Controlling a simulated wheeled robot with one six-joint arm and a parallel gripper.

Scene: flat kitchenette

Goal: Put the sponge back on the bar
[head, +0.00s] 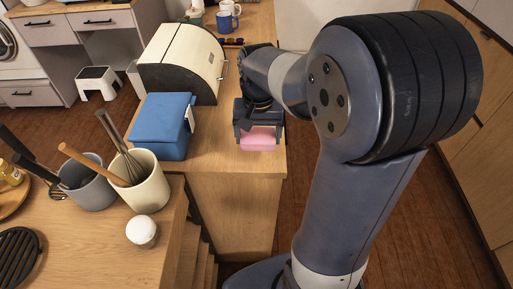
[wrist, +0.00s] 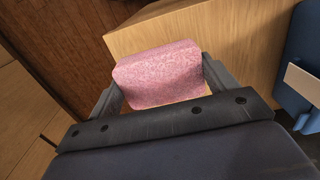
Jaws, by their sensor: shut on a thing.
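The pink sponge (head: 259,140) is between the fingers of my gripper (head: 258,128), which is shut on it. In the wrist view the sponge (wrist: 160,75) sits between both fingers (wrist: 162,88), with a finger against each short side. In the head view the sponge shows at the right side of the wooden bar (head: 215,160), close to its front right corner. I cannot tell whether its underside touches the bar top or hangs just above it.
A blue box (head: 160,127) stands left of my gripper, with a bread box (head: 182,62) behind it. Sunglasses (head: 233,41) and mugs (head: 228,18) are farther back. Utensil crocks (head: 143,180) and a white jar (head: 142,232) stand on the nearer counter (head: 95,240).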

